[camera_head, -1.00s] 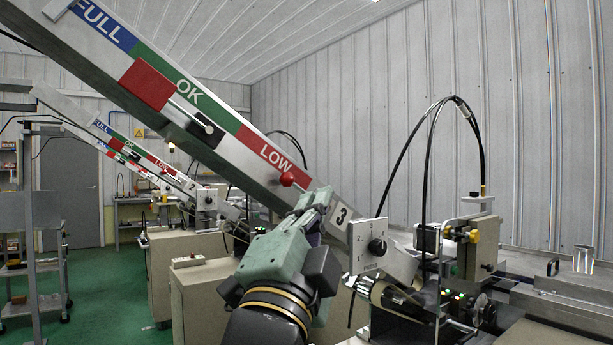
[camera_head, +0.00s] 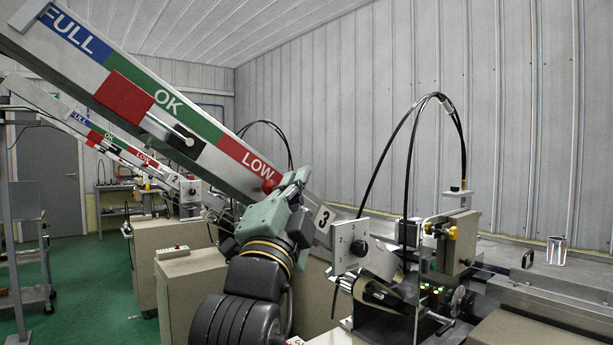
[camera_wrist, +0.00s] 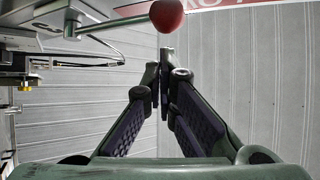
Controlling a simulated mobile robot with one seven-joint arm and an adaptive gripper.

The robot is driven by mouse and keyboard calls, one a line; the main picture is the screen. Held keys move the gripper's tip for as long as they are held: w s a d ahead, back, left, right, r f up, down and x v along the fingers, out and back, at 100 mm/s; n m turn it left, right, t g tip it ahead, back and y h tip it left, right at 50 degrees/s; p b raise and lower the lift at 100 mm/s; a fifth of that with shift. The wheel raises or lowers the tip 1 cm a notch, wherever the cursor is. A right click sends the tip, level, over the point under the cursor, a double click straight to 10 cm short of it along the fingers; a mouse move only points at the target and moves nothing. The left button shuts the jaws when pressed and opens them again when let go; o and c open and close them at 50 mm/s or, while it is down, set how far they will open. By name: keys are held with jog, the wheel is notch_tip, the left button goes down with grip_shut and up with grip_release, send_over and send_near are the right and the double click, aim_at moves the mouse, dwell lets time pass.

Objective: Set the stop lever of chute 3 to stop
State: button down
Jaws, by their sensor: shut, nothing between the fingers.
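Chute 3 (camera_head: 215,130) slopes down from upper left to lower right, with blue FULL, green OK and red LOW bands and a "3" label (camera_head: 323,219). The stop lever's red ball knob (camera_head: 269,186) shows at the LOW band's lower end. In the wrist view the red knob (camera_wrist: 167,14) sits on a thin metal rod (camera_wrist: 115,23) running left. My gripper (camera_head: 299,176) is beside the knob, to its right in the head view. In the wrist view my gripper (camera_wrist: 164,55) is shut and empty, its fingertips just below the knob. I cannot tell whether they touch.
A plate with a black dial (camera_head: 358,248) and a machine with a roller (camera_head: 375,292) stand right of my arm. Black cables (camera_head: 408,150) arch above it. Chute 2 (camera_head: 120,150) and beige cabinets (camera_head: 185,285) are at left. Green floor is open at far left.

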jog(key=shift+a+f, duration=0.35)
jog(key=shift+a, duration=0.25)
jog(key=shift+f, duration=0.1)
jog(key=shift+a+f+n+t+b, duration=0.1)
jog(key=shift+f+n+t+b, duration=0.1)
jog(key=shift+n+t+b, duration=0.3)
